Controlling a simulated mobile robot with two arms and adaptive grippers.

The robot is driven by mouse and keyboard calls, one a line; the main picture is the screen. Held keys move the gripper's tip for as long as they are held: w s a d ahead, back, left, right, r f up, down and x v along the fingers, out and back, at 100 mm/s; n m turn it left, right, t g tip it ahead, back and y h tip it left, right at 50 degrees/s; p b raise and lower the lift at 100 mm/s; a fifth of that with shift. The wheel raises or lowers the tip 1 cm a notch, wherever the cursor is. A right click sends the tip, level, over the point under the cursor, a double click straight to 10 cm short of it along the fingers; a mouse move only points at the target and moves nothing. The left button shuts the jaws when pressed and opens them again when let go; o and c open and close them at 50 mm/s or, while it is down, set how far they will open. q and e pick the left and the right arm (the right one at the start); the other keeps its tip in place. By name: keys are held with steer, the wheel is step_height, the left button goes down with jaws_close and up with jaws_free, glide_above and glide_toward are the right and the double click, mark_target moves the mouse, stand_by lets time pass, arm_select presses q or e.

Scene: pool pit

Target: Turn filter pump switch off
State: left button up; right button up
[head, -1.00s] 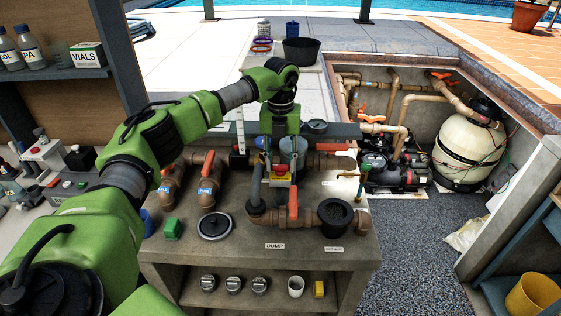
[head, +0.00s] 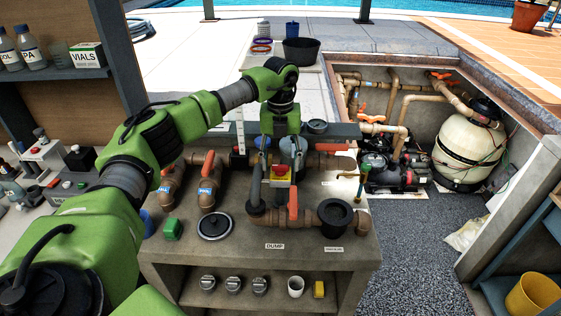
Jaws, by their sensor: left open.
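My right gripper is not in view.
Brown pipes with red valve handles (head: 293,204) stand close around the box. The pump (head: 385,170) and cream filter tank (head: 466,150) sit in the pit at right.

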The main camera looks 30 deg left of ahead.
mark_target(281, 165)
arm_select(q)
step_height(281, 165, up, 12)
stand_by(0.6)
